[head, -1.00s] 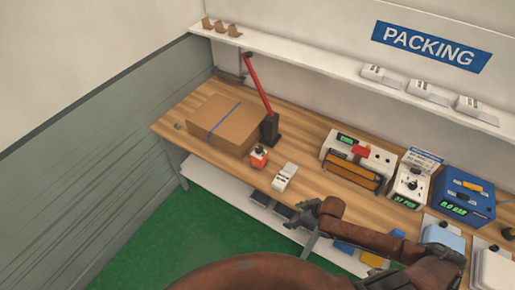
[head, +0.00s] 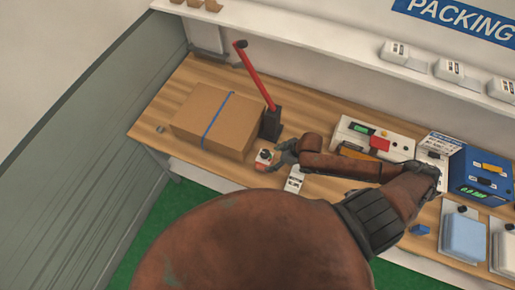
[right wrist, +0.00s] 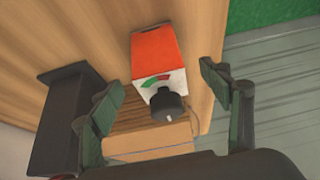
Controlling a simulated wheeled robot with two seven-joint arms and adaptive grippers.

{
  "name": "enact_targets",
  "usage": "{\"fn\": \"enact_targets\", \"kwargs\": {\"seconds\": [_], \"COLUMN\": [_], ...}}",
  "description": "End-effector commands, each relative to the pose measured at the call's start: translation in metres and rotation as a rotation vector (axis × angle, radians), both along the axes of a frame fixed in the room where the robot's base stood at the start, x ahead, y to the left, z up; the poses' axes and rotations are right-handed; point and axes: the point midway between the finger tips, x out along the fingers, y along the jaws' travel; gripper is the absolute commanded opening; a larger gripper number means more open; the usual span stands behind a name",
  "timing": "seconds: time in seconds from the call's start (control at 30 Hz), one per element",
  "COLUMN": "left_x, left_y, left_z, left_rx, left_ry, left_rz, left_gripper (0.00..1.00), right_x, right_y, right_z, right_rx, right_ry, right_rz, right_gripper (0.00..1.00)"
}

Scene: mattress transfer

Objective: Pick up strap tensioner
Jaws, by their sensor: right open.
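A small orange-and-white device with a black knob, apparently the strap tensioner (head: 263,161), stands on the wooden bench by the carton's front right corner. In the right wrist view the device (right wrist: 158,53) shows its orange body, a red-green gauge and the knob. My right gripper (head: 280,154) is beside the device, just to its right in the head view. My left gripper is not in view.
A carton (head: 212,119) with a blue strap lies left of the device. A black stand (head: 271,123) with a red lever (head: 254,75) rises close behind it. A white labelled item (head: 294,180) is near my forearm. Machines and a blue scale (head: 482,179) stand at right.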

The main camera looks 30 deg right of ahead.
Motion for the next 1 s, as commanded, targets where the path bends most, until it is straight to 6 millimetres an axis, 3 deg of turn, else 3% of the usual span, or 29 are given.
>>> {"fn": "enact_targets", "kwargs": {"seconds": [0.2,0.3,0.47,0.7,1.0], "left_x": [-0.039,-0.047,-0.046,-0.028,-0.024], "left_y": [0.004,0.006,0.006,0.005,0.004], "left_z": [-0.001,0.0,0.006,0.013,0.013], "left_rx": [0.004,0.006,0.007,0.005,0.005], "left_ry": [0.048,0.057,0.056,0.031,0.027], "left_rz": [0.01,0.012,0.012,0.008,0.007], "left_gripper": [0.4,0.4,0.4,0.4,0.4], "right_x": [0.006,0.01,0.017,0.029,0.03], "right_y": [0.005,0.009,0.016,0.026,0.028], "right_z": [-0.011,-0.02,-0.035,-0.063,-0.068], "right_rx": [0.002,0.001,0.001,0.001,-0.001], "right_ry": [0.002,0.0,0.001,0.0,-0.001], "right_rz": [-0.002,0.0,0.001,0.003,0.005], "right_gripper": [0.71,0.71,0.71,0.71,0.71]}}
